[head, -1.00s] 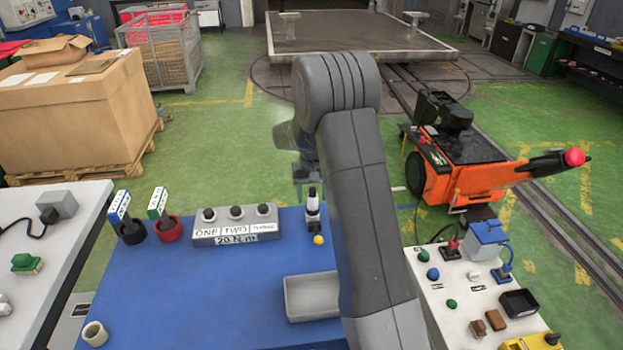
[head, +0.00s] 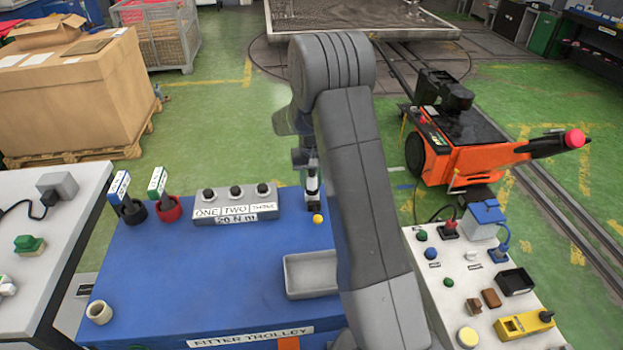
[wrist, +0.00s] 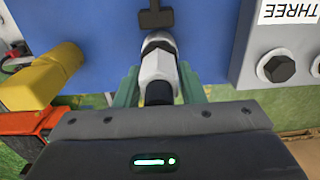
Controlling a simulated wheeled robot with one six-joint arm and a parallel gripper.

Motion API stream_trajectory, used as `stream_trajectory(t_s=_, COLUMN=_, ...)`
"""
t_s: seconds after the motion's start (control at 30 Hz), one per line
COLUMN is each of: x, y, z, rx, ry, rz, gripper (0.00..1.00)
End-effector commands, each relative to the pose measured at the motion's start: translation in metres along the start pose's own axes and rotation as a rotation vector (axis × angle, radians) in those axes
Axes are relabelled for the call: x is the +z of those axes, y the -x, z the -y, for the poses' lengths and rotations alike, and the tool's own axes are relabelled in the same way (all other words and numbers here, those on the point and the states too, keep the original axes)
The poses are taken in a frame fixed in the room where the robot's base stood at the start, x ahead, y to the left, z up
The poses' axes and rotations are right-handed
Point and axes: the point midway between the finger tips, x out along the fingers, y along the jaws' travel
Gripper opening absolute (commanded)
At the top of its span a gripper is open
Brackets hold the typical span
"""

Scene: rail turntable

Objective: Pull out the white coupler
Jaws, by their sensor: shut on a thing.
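The white coupler (head: 312,188) stands upright at the back right of the blue trolley top (head: 230,265), with a dark top and a dark lower part. In the wrist view the white coupler (wrist: 158,66) shows a faceted white body and a black neck. My gripper (head: 308,162) is at its upper end. In the wrist view the greenish fingers of my gripper (wrist: 157,90) lie on both sides of it, shut on it. Where the fingers touch is partly hidden by my gripper's body. My arm covers the trolley just right of the coupler.
A yellow knob (head: 318,219) sits just in front of the coupler. A grey block (head: 235,206) with several dark bolts is to its left. A grey tray (head: 308,276) lies nearer. A white bench (head: 440,305) with plugs stands right, and an orange cart (head: 465,160) behind.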

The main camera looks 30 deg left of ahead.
Motion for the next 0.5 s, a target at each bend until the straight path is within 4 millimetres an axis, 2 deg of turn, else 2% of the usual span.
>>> stream_trajectory(t_s=0.5, x=-0.0007, y=0.0103, z=0.0001, rx=0.0, ry=0.0, rz=-0.003, gripper=0.09)
